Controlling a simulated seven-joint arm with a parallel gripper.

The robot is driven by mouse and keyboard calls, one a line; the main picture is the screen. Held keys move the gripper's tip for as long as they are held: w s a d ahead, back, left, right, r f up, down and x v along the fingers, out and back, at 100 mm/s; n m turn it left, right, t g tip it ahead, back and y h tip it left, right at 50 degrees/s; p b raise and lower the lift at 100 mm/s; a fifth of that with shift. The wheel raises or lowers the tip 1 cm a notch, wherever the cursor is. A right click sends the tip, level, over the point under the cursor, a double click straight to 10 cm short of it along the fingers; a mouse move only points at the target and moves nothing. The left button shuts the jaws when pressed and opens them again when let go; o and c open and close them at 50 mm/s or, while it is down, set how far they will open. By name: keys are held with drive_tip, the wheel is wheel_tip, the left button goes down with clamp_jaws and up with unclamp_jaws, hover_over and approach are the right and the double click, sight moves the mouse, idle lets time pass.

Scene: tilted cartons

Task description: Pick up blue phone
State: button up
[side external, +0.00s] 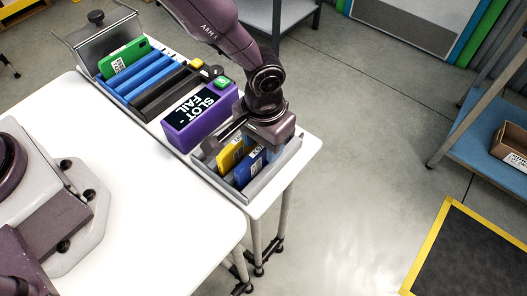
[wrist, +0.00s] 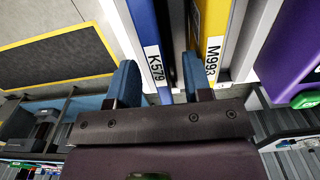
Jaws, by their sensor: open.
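The blue phone (side external: 248,170) stands on edge in the grey tray at the near end of the table, beside a yellow phone (side external: 231,155). In the wrist view the blue phone (wrist: 143,25) carries a white label reading K579, and the yellow phone (wrist: 213,20) one reading M993. My gripper (wrist: 158,72) is open, with one finger on the outer side of the blue phone and the other near the gap between the two phones. In the side view my gripper (side external: 258,145) is low over the tray and partly hides the phones. Contact cannot be told.
A purple box (side external: 200,118) reading "SLOT FAIL" stands right behind the tray, with green and yellow buttons near it. Beyond it a rack holds blue and black dividers and a green phone (side external: 124,57). The white table (side external: 130,175) is clear in front.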

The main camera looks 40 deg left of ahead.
drive_tip(key=shift+f, duration=0.4)
clamp_jaws()
drive_tip(key=shift+r, duration=0.1)
